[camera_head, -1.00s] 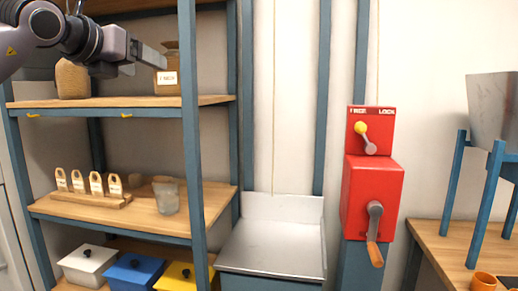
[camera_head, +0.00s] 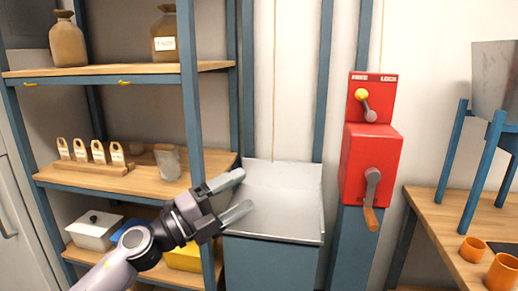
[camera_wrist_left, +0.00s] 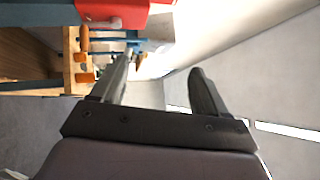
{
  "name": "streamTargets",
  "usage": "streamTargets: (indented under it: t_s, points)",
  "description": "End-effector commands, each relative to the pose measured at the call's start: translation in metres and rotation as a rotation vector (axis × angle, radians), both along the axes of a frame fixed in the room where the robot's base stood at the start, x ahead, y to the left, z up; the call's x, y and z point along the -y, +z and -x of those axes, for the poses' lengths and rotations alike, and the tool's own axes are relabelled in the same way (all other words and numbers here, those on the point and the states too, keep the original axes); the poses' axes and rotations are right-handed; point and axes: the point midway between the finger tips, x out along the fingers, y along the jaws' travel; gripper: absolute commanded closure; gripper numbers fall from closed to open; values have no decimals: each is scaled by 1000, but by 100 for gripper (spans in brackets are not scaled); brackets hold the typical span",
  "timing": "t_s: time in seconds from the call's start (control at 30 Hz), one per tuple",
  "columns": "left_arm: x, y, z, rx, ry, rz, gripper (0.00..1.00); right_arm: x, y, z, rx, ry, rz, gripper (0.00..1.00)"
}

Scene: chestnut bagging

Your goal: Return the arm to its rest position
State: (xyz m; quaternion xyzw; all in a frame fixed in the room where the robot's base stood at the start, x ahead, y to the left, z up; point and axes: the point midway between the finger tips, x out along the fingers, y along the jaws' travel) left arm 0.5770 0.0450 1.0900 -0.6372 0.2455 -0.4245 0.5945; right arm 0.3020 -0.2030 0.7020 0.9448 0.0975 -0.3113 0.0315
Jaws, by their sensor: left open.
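My left gripper (camera_head: 236,194) is open and empty in the head view. It is in front of the shelf's right post, and its fingers overlap the left edge of the grey metal tray (camera_head: 285,236) in the picture. In the left wrist view the two fingers of the left gripper (camera_wrist_left: 165,88) are spread apart with nothing between them. My left arm (camera_head: 115,266) comes up from the bottom left. My right gripper is not in view.
A wooden shelf (camera_head: 120,188) holds tags, a glass (camera_head: 168,162), jars and lidded bins. A red crank box (camera_head: 370,165) is right of the tray. A wooden table (camera_head: 440,222) with orange cups (camera_head: 472,249) stands at the far right.

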Motion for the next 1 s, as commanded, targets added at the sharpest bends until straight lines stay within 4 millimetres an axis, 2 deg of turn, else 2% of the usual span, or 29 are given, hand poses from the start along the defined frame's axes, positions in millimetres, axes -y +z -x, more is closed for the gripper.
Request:
streamTargets:
  t_s: [0.03,0.17,0.37,0.57,0.77,0.9,1.0]
  points:
    - [-3,-16,5,-66,14,66,26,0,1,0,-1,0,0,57]
    - [-17,-52,15,-228,70,234,26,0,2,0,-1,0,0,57]
    - [-46,-116,36,-497,196,466,26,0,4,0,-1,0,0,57]
    - [-80,-191,71,-780,357,661,26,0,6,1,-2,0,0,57]
    - [-114,-270,128,-1070,542,820,26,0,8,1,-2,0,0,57]
    - [-134,-319,181,-1270,678,910,26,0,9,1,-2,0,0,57]
    - [-145,-346,218,-1391,765,958,26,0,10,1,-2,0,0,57]
